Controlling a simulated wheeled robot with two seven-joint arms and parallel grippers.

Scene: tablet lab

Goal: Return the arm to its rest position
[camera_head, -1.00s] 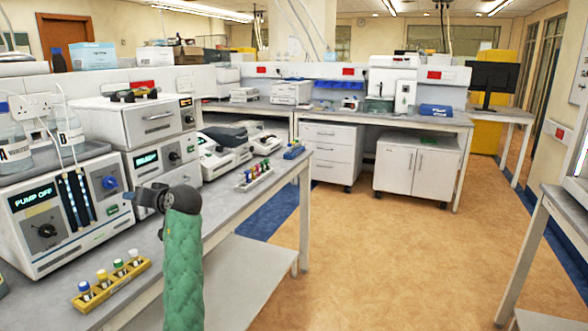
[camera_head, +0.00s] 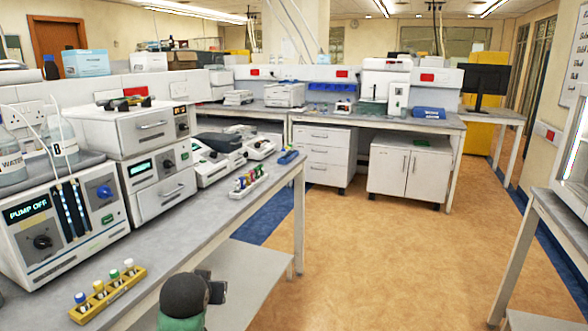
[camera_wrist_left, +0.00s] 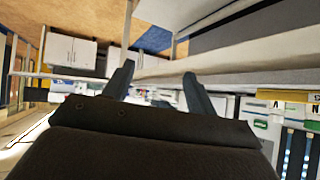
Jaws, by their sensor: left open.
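My left arm shows at the bottom of the head view, with its dark wrist joint (camera_head: 186,296) and a bit of green sleeve below. It is in front of the bench edge, over the lower shelf. The gripper fingers cannot be made out clearly there. In the left wrist view my left gripper (camera_wrist_left: 159,70) has two dark fingers spread apart, with nothing between them. That view is upside down, with the benches and floor at a distance beyond the fingers. My right gripper is in neither view.
The near bench (camera_head: 205,222) on the left carries a yellow vial rack (camera_head: 108,296), a white vial rack (camera_head: 248,183) and the pump unit (camera_head: 60,222). A lower shelf (camera_head: 245,280) runs under it. The floor (camera_head: 390,260) to the right is open.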

